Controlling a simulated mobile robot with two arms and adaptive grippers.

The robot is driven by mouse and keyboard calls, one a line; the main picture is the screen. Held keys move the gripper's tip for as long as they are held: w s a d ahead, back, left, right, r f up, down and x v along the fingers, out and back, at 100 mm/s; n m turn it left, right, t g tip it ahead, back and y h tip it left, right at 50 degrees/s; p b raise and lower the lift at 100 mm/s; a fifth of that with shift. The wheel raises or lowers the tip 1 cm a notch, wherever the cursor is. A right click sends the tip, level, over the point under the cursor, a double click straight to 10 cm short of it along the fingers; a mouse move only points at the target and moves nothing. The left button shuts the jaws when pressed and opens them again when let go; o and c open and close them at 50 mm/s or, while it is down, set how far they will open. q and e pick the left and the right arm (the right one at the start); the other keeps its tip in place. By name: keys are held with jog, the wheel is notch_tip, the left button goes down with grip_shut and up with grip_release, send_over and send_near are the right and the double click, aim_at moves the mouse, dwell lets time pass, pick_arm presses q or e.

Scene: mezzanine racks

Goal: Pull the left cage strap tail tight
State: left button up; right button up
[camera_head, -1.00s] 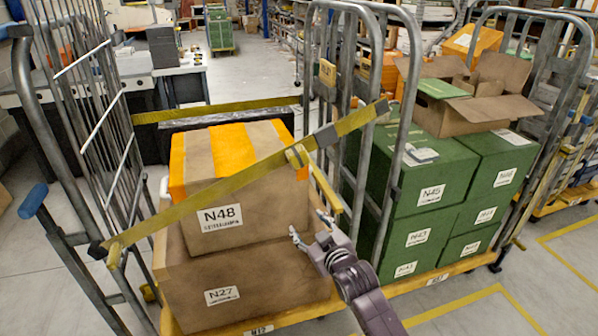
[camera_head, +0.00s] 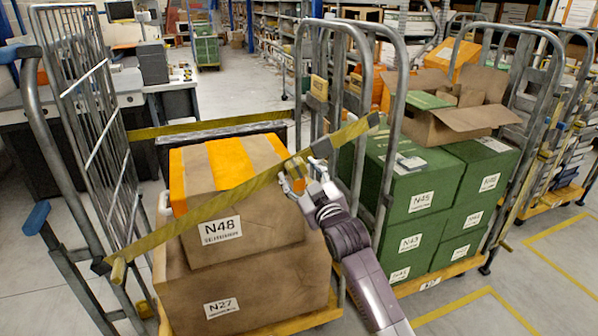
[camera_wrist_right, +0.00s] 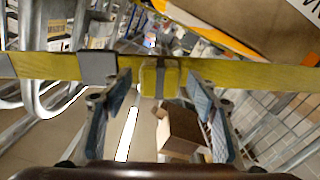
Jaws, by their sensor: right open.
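The left cage (camera_head: 45,130) holds stacked cardboard boxes, with a yellow strap (camera_head: 225,200) running slantwise across its front. A grey buckle (camera_head: 322,149) sits on the strap near its upper right end; it also shows in the right wrist view (camera_wrist_right: 98,67). The short yellow strap tail (camera_wrist_right: 160,80) lies between my right gripper's fingers in the wrist view, with a gap on both sides. My right gripper (camera_head: 302,176) is open, just below the strap and close to the buckle. In the head view its fingers partly hide the tail. My left gripper is not in view.
Box N48 (camera_head: 222,255) with orange bands rests on box N27 (camera_head: 250,290), close behind my right gripper. A cage with green crates (camera_head: 410,215) and an open carton (camera_head: 465,120) stands at the right. Floor (camera_head: 545,285) is clear at the lower right.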

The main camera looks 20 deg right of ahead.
jog(key=shift+w, duration=0.3)
jog(key=shift+a, duration=0.1)
grip_shut()
